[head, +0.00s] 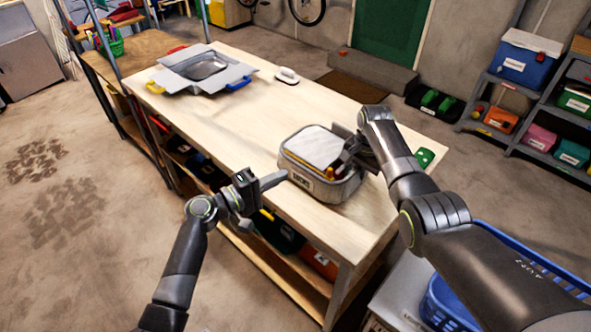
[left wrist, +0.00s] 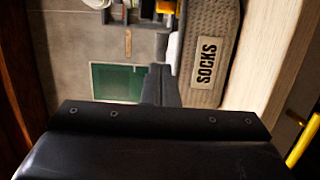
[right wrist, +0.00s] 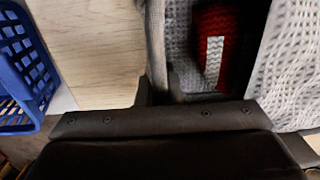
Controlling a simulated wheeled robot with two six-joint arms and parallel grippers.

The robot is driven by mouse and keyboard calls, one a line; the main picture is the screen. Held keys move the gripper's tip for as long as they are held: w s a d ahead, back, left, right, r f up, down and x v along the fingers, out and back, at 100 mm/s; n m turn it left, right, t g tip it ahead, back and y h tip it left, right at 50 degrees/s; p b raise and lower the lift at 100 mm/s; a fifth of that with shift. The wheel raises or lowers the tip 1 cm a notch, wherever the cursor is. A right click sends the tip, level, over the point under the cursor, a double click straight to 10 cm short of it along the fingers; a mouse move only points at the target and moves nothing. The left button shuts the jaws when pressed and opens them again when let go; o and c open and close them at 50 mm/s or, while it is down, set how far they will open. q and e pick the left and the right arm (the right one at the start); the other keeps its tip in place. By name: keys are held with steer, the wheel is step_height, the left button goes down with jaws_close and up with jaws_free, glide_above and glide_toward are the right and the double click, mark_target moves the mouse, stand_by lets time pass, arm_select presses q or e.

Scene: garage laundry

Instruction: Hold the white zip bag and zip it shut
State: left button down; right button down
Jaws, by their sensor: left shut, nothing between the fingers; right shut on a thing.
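The white zip bag (head: 345,188) stands on the wooden table, with a pale lid panel (head: 318,146) on top. Yellow and red show in the gap along its front right side. Its SOCKS label (left wrist: 206,62) shows close in the left wrist view. My left gripper (head: 283,176) is shut and empty beside the bag's left front corner; I cannot tell whether it touches. My right gripper (head: 345,156) is shut on the bag at its right rear edge. In the right wrist view a red thing with a white stripe (right wrist: 216,50) lies inside; the exact gripped part is unclear.
A grey open container (head: 190,75) with blue and yellow handles and a white-handled tool (head: 287,76) are at the table's far end. The table middle (head: 240,120) is clear. A blue basket (head: 445,305) stands right of the table. Shelves with bins (head: 525,57) are at the right.

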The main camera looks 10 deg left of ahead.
arm_select(q)
steer(key=shift+v, duration=0.95)
arm_select(e)
steer(key=c, duration=1.5)
jaws_free()
arm_select(q)
steer(key=shift+w, duration=0.1)
arm_select(e)
steer(key=shift+w+r, duration=0.1)
